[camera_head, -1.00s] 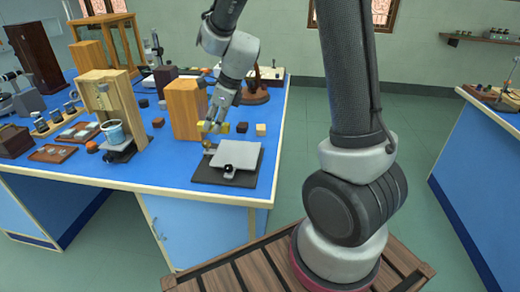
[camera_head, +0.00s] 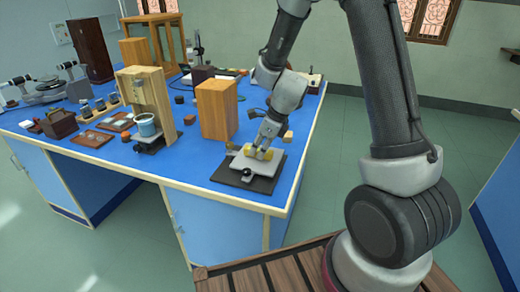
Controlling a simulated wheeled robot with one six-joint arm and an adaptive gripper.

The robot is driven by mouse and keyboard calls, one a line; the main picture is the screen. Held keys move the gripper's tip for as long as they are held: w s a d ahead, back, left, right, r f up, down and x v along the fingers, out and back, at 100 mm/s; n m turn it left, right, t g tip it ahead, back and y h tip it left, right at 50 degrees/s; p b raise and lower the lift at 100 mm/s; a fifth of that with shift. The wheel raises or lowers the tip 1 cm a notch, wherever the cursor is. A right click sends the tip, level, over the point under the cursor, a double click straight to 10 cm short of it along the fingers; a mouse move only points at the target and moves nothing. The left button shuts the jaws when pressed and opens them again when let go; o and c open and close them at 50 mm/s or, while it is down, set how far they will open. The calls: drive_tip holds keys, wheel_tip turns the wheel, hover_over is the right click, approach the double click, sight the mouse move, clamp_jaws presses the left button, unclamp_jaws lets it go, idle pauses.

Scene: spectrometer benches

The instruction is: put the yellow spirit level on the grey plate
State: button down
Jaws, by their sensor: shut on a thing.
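The grey plate (camera_head: 243,167) tops a low device on a dark base near the blue bench's front right corner. My gripper (camera_head: 262,150) points down over the rear part of the plate. It is shut on the yellow spirit level (camera_head: 268,155), whose yellow ends show on both sides of the fingers. The level lies across the plate as seen from here. I cannot tell whether it touches the plate or is held just above it. The fingers hide the middle of the level.
A tall wooden block (camera_head: 217,110) stands just behind and left of the plate. A wooden stand (camera_head: 146,95) with a blue cup (camera_head: 147,125) is further left. A small light cube (camera_head: 288,136) sits right of my gripper. The bench edge is close in front.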

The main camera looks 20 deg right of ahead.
drive_tip(key=shift+f, duration=0.2)
drive_tip(key=c, duration=1.2)
unclamp_jaws()
drive_tip(key=shift+r, duration=0.35)
drive_tip(key=s+d+r+n, duration=0.3)
drive_tip(key=r, duration=0.5)
drive_tip(key=s+d+r+n, duration=0.2)
drive_tip(key=s+d+r, duration=0.15)
drive_tip(key=r, duration=0.45)
drive_tip(key=s+d+r+n+h, duration=0.2)
drive_tip(key=s+d+r+n, duration=0.2)
drive_tip(key=s+n, duration=0.6)
drive_tip(key=s+d+r+n+t+h, duration=0.1)
drive_tip(key=s+d+r+n, duration=0.2)
drive_tip(key=s+n, duration=0.7)
drive_tip(key=shift+d+r+h, duration=0.4)
drive_tip(key=shift+d, duration=0.3)
